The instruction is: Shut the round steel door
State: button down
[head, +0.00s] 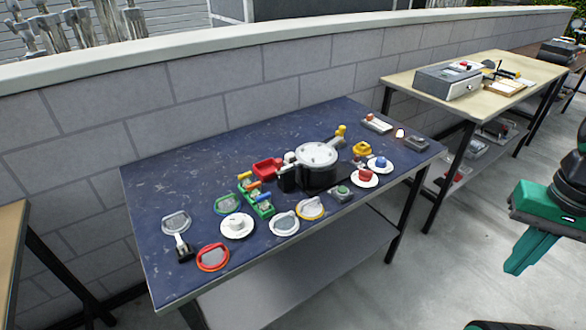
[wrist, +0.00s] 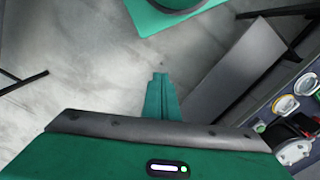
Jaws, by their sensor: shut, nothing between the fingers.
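A round steel door (head: 317,155) lies face up at the top of a squat dark housing (head: 322,178) on the blue table. A yellow-knobbed handle (head: 340,133) stands at its back right. I cannot tell how far the door stands from its seat. My teal gripper (head: 516,266) is at the right of the head view, well apart from the housing and beyond the table's right end. In the wrist view its fingers (wrist: 160,76) are together and empty, over bare floor. Part of the table's crowded top shows at that view's right edge.
The blue table (head: 165,260) also bears a red tray (head: 267,168), a green rack with coloured handles (head: 258,203), white saucers and several round rings. A block wall (head: 130,105) runs behind. A wooden table (head: 405,83) with a grey box (head: 447,80) stands further right. Floor between is clear.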

aim_at(317, 153)
jog(key=k, duration=0.85)
jog(key=z, duration=0.3)
jog(key=i, duration=0.95)
jog(key=u, duration=0.35)
jog(key=i, duration=0.95)
jog(key=u, duration=0.65)
